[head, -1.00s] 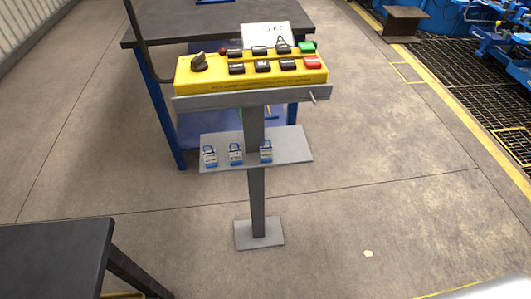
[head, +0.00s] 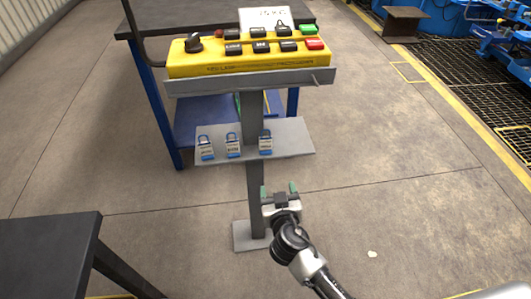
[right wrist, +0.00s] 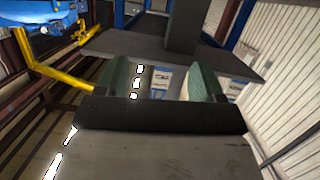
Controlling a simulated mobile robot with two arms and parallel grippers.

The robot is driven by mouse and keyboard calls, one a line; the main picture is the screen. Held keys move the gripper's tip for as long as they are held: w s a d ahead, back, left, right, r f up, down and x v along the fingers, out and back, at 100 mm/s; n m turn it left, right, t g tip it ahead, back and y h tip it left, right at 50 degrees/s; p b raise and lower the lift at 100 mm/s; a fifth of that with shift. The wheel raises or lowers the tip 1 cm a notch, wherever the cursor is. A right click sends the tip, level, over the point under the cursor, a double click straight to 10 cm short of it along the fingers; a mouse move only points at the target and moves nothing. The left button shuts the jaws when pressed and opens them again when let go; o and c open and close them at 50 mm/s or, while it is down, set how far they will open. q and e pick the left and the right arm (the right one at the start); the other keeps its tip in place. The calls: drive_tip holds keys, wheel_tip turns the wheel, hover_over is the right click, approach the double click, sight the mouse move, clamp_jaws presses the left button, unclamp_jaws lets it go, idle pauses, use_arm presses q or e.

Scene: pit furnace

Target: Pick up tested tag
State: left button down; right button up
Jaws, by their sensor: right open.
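Three small padlock-shaped tags with blue shackles and pale labels stand in a row on the grey shelf (head: 290,135) of the stand: a left one (head: 206,148), a middle one (head: 233,146) and a right one (head: 265,143). Their lettering is too small to read, so I cannot tell which is the tested tag. My right gripper (head: 279,190) is open and empty, below and in front of the shelf in the head view. In the right wrist view, blue-and-white tags (right wrist: 163,78) show between and beyond its green fingers. My left gripper is out of view.
A yellow control box (head: 250,68) with buttons and a knob tops the stand's post (head: 255,185). A white sheet (head: 263,19) is behind it. A dark table (head: 150,22) is behind, another (head: 45,250) at front left.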

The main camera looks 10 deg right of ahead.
drive_tip(key=t, duration=0.2)
approach(266, 143)
drive_tip(key=shift+m, duration=0.4)
drive_tip(key=w, duration=0.4)
drive_tip(key=shift+w+d+f, duration=0.2)
drive_tip(key=w, duration=0.6)
drive_tip(key=shift+a, duration=0.1)
drive_tip(key=shift+c, duration=0.6)
drive_tip(key=c, duration=0.9)
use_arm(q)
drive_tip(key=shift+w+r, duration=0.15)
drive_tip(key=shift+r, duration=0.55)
